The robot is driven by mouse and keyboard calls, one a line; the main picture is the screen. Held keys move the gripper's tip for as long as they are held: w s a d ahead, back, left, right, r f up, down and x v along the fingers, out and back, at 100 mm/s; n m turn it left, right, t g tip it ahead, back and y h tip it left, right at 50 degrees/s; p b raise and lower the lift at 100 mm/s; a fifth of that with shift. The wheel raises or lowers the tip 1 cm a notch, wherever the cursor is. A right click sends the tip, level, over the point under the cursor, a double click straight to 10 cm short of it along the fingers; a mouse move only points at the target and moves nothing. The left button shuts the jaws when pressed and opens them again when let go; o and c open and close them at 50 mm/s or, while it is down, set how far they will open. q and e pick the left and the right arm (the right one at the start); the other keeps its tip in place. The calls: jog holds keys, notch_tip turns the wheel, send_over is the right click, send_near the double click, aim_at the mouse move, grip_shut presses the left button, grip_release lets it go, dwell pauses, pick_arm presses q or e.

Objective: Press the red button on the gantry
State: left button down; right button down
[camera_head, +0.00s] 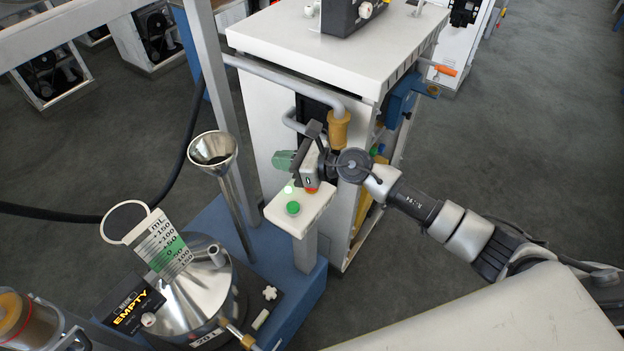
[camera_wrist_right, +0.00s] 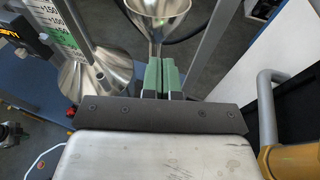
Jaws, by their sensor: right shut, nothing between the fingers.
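A white control box (camera_head: 318,206) stands on a post beside the tall white cabinet. The red button (camera_head: 311,190) shows on its top, partly hidden by my right gripper. Touching or apart from the red button, I cannot tell. The shut fingers also show in the right wrist view (camera_wrist_right: 165,78). My left gripper is out of view.
A metal funnel (camera_head: 213,150) stands left of the box. A steel tank (camera_head: 200,300) with a scale card (camera_head: 162,245) is at lower left. The white cabinet (camera_head: 270,110) and its bent grey pipe (camera_head: 290,80) are close behind my gripper. Open floor lies right.

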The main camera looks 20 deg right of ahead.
jog(key=w+d+f+n+g+h, duration=0.1)
jog(key=w+d+n+g+h, duration=0.1)
jog(key=d+n+h, duration=0.3)
jog(key=d+n+g, duration=0.1)
jog(key=d+n, duration=0.1)
jog(key=n, duration=0.1)
jog(key=shift+w+d, duration=0.15)
jog(key=shift+w, duration=0.15)
jog(key=shift+f, duration=0.15)
notch_tip(320, 180, down, 8)
jog(key=b, duration=0.4)
jog(key=shift+r, duration=0.25)
jog(key=shift+f+b, duration=0.6)
jog(key=shift+b, duration=0.3)
dwell(0.6)
jog(key=shift+f+b, duration=0.4)
jog(key=shift+b, duration=0.15)
